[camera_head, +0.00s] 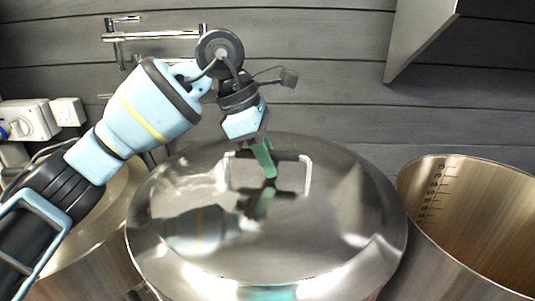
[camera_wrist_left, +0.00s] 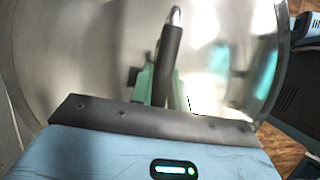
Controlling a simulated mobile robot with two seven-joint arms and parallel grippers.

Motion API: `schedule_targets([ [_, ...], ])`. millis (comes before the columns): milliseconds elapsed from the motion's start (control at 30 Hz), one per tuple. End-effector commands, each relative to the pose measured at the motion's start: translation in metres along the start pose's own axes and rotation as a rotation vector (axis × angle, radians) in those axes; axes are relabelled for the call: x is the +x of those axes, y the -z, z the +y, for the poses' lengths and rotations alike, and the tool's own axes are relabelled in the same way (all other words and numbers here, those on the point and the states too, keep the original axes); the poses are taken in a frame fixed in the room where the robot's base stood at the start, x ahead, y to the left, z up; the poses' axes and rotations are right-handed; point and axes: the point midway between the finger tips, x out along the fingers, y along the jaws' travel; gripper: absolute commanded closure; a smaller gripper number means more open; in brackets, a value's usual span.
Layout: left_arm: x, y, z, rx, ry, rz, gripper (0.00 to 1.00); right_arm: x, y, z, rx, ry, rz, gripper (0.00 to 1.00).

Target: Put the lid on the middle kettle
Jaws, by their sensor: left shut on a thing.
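The shiny round steel lid (camera_head: 330,230) fills the middle of the head view. It lies over the spot between the two outer kettles and hides nearly all of the middle kettle. I cannot tell whether its rim touches the kettle. My left gripper (camera_head: 267,165) reaches down from above with green fingers shut on the lid's dark handle (camera_head: 292,156). In the left wrist view the handle (camera_wrist_left: 168,62) stands between the green fingers (camera_wrist_left: 160,88), with the lid (camera_wrist_left: 90,50) behind it. My right gripper is not in view.
An open steel kettle (camera_head: 470,215) with inner level marks stands at the right. Another kettle (camera_head: 95,265) stands at the left, partly behind my left arm. A wall-mounted pot-filler tap (camera_head: 160,36) is behind the arm. A grey hood or panel (camera_head: 420,35) hangs upper right.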

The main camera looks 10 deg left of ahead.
Motion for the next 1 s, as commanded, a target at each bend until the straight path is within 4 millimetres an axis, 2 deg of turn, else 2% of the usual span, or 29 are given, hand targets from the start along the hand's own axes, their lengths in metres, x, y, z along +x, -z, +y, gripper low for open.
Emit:
schedule_targets([
  [167,-0.004,-0.002,0.000,0.003,-0.006,-0.005,1.00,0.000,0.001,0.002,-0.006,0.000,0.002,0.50],
  [200,-0.004,-0.002,0.000,0.003,-0.006,-0.005,0.82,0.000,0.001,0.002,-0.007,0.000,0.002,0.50],
  [400,-0.003,-0.001,0.000,0.002,-0.004,-0.003,0.58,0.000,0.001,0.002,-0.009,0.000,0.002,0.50],
  [600,0.001,0.001,0.000,-0.001,0.002,0.004,0.58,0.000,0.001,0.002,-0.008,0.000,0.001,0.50],
  [733,-0.003,0.001,0.000,-0.001,0.000,0.003,0.58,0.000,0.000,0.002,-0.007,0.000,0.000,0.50],
  [867,-0.019,0.000,0.001,-0.001,-0.002,0.001,0.58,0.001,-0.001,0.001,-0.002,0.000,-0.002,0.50],
  [1000,-0.043,0.000,0.001,0.000,-0.004,-0.001,0.58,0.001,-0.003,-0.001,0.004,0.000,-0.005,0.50],
])
